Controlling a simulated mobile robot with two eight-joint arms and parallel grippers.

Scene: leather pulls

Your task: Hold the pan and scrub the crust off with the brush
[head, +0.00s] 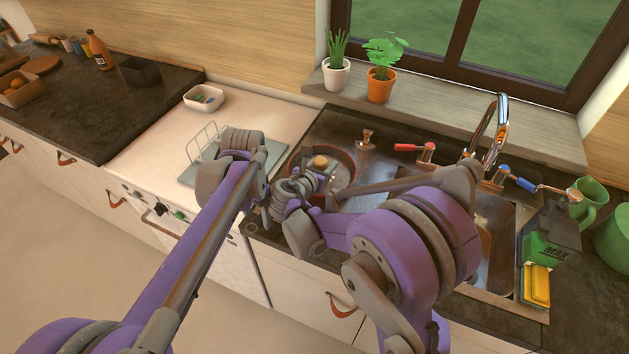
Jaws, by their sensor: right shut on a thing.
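The pan (347,167) is round with a reddish rim and a grey inside. It sits on the dark counter left of the sink, partly covered by my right arm. The brush (319,162) shows as a tan rounded knob over the pan. My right gripper (323,181) is shut on the brush above the pan. My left gripper (267,196) is at the pan's left side, mostly hidden behind my arm links; its fingers and the pan's handle cannot be made out. The crust is too hidden to tell.
The sink (497,232) with a tall chrome faucet (492,130) lies right of the pan. A wire rack (204,143) and white bowl (205,99) are on the white top at left.

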